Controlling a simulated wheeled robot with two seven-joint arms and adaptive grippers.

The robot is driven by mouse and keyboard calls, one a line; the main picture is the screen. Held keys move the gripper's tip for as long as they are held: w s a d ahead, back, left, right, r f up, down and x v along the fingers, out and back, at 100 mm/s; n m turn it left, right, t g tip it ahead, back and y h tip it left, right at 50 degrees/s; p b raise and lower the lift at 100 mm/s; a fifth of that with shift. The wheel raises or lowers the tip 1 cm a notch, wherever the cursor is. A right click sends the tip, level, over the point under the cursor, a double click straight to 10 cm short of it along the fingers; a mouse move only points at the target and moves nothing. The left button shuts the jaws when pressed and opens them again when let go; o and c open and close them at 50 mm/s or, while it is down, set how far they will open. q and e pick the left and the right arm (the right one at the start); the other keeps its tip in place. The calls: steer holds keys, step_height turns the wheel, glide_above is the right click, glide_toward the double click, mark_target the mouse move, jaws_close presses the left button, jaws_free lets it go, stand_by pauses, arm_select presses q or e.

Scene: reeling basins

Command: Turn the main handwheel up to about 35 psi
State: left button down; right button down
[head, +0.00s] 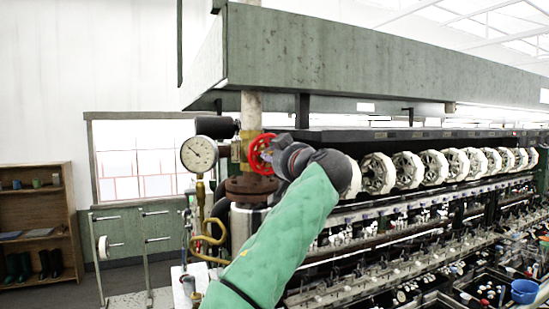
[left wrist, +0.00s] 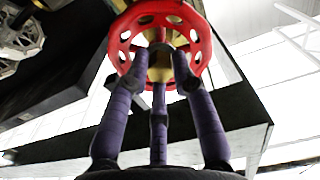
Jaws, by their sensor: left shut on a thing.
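The red main handwheel (head: 261,154) sits on a brass valve on the vertical pipe. It also fills the top middle of the left wrist view (left wrist: 192,22). My left gripper (head: 279,153) reaches it from the right, and its purple fingers (left wrist: 160,62) are shut on the wheel around its hub. The round pressure gauge (head: 199,154) is left of the valve with a white face. Its needle and numbers are too small to read. My right gripper is not in either view.
A curved brass tube (head: 208,232) hangs below the gauge. A row of white reels (head: 405,170) runs right behind my arm. A green-grey hood (head: 340,60) is above the valve. A wooden shelf (head: 35,183) stands far left.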

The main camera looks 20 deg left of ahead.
arm_select(q)
steer(key=shift+n+b, duration=0.95)
steer(key=shift+n, duration=2.95)
steer(key=c, duration=1.2)
jaws_free()
steer(key=shift+o, duration=0.2)
steer(key=b+v, duration=0.2)
steer(key=v, duration=0.5)
steer(key=shift+b, duration=0.35)
